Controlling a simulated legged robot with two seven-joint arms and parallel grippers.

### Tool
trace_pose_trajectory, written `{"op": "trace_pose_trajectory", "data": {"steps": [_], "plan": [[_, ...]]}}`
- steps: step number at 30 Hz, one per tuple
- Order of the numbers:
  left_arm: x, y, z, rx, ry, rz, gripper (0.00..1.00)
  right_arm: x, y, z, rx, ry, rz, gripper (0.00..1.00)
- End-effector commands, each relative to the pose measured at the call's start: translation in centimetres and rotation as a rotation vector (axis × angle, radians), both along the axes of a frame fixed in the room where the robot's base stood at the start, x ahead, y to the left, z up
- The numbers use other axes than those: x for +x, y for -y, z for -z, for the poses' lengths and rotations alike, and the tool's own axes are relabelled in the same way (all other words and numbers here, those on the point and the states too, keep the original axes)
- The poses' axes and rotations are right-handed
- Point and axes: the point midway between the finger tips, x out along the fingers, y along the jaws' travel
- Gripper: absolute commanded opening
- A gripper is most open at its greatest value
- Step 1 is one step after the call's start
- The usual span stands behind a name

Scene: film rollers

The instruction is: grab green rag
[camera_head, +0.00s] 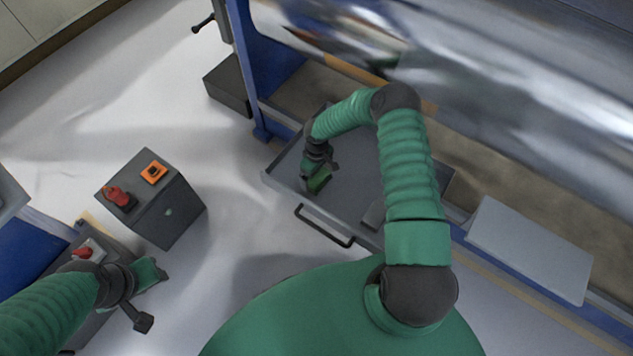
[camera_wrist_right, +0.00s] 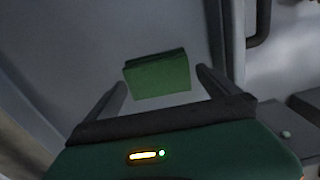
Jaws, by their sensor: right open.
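The green rag (camera_head: 319,181) is a small folded block in the grey tray-like drawer (camera_head: 285,178). It also shows in the right wrist view (camera_wrist_right: 160,74), lying between and just beyond my fingertips. My right gripper (camera_head: 322,172) reaches down into the drawer, right at the rag. In the right wrist view its two fingers (camera_wrist_right: 163,82) are spread, one on each side of the rag, with no clear contact. My left gripper (camera_head: 152,297) is at the lower left, away from the rag, with its fingers apart and nothing seen between them.
The drawer has a dark handle (camera_head: 324,227) on its front wall. A large shiny film roller (camera_head: 480,75) spans above it in a blue frame (camera_head: 262,60). A grey control box (camera_head: 155,200) with red and orange switches stands left. Pale floor lies between.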

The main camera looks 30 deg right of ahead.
Motion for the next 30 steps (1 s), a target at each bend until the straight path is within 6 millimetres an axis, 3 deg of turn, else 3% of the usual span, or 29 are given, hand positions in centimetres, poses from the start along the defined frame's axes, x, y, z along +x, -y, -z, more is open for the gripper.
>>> {"op": "trace_pose_trajectory", "data": {"steps": [1,3,11,22,30], "plan": [[-0.02,0.04,0.97,0.000,0.000,0.001,0.36,-0.02,0.03,1.53,0.003,-0.001,0.002,1.00],[-0.02,0.05,1.19,0.000,0.000,0.001,0.36,0.00,0.06,2.22,0.002,0.000,0.001,1.00],[-0.01,0.05,1.05,0.000,0.000,0.001,0.36,0.03,-0.06,2.20,-0.001,0.000,0.001,0.99],[-0.01,0.05,1.05,0.000,0.000,0.001,0.36,0.04,0.03,2.19,-0.001,0.001,0.001,0.51],[-0.01,0.04,0.64,0.000,0.000,0.001,0.36,0.08,0.03,1.43,-0.002,0.002,-0.001,0.51]]}}
